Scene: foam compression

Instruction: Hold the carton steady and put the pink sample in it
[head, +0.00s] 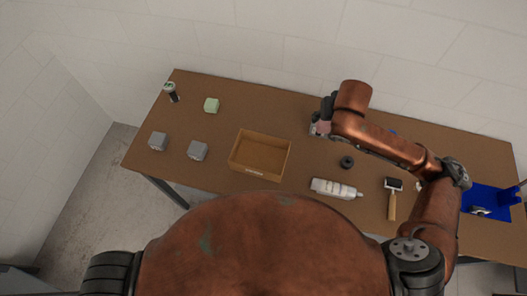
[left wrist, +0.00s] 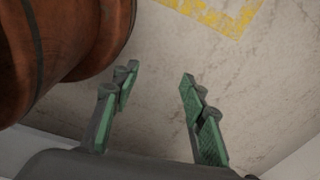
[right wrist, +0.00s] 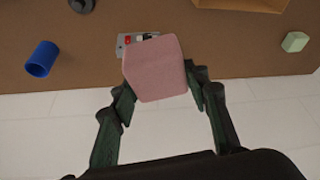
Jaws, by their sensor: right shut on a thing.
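The pink sample (right wrist: 155,68) is a foam block between the fingers of my right gripper (right wrist: 160,82), which is shut on it. In the head view the pink sample (head: 323,128) is partly hidden by the right gripper, over the back of the table. The carton (head: 233,160) is an open brown box to the left of that gripper, apart from it, and looks empty. Its edge also shows at the top of the right wrist view (right wrist: 245,4). My left gripper (left wrist: 160,76) is open and empty, with bare floor beyond it; it is not in the head view.
Two grey blocks (head: 158,141) (head: 197,150), a green block (head: 211,105) and a dark can (head: 171,92) stand left on the table (head: 300,107). A black ring (head: 347,162), white tube (head: 335,188) and roller (head: 393,200) lie right of the carton. A blue cylinder (right wrist: 41,58) stands near the sample.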

